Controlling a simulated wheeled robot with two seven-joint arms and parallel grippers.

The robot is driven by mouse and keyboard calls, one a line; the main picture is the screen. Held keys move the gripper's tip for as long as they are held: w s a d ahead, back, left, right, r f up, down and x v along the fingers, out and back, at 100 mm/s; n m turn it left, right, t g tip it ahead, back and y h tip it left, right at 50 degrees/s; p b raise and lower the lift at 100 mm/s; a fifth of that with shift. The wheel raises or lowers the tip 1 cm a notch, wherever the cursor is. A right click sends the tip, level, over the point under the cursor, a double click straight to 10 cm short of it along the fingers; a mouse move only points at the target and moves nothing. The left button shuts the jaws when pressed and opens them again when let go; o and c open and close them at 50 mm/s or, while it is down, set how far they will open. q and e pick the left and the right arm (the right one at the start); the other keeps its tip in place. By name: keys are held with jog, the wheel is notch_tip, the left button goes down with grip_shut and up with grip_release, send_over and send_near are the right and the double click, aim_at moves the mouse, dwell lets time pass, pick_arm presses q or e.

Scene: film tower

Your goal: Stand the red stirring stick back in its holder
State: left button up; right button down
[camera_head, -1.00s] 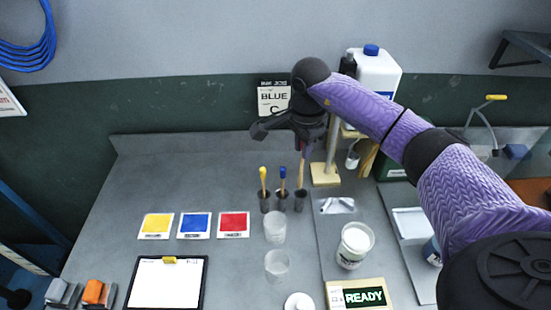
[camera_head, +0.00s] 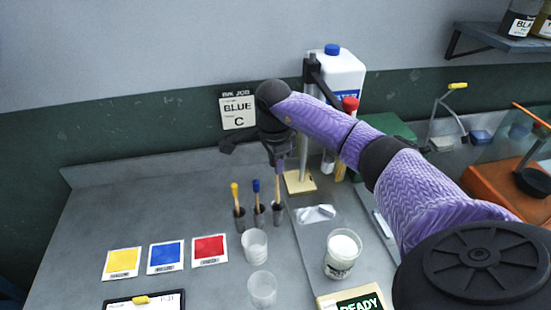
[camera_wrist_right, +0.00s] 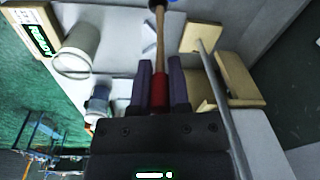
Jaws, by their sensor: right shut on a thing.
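My right gripper (camera_wrist_right: 160,85) is shut on the red end of the stirring stick (camera_wrist_right: 159,78), and the stick's wooden shaft runs away from the fingers. In the head view the stick (camera_head: 277,186) hangs about upright, with its lower end at the mouth of the rightmost dark cup (camera_head: 277,214) of the holder. I cannot tell how deep it sits in that cup. The yellow-topped stick (camera_head: 235,194) and the blue-topped stick (camera_head: 256,192) stand in the other two cups. The gripper and arm hide the red end in the head view. My left gripper is out of view.
Clear cups (camera_head: 255,246) stand in front of the holder. A white-filled cup (camera_head: 342,254) is to the right. A stand with a wooden base (camera_head: 299,182) and metal post is close behind my gripper. A white jug (camera_head: 338,72) stands at the back.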

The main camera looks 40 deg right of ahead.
aim_at(276, 179)
notch_tip(276, 179, down, 5)
jog(key=b, duration=0.3)
jog(key=shift+r, duration=0.2)
jog(key=shift+f+b, duration=0.65)
jog(key=shift+f, duration=0.55)
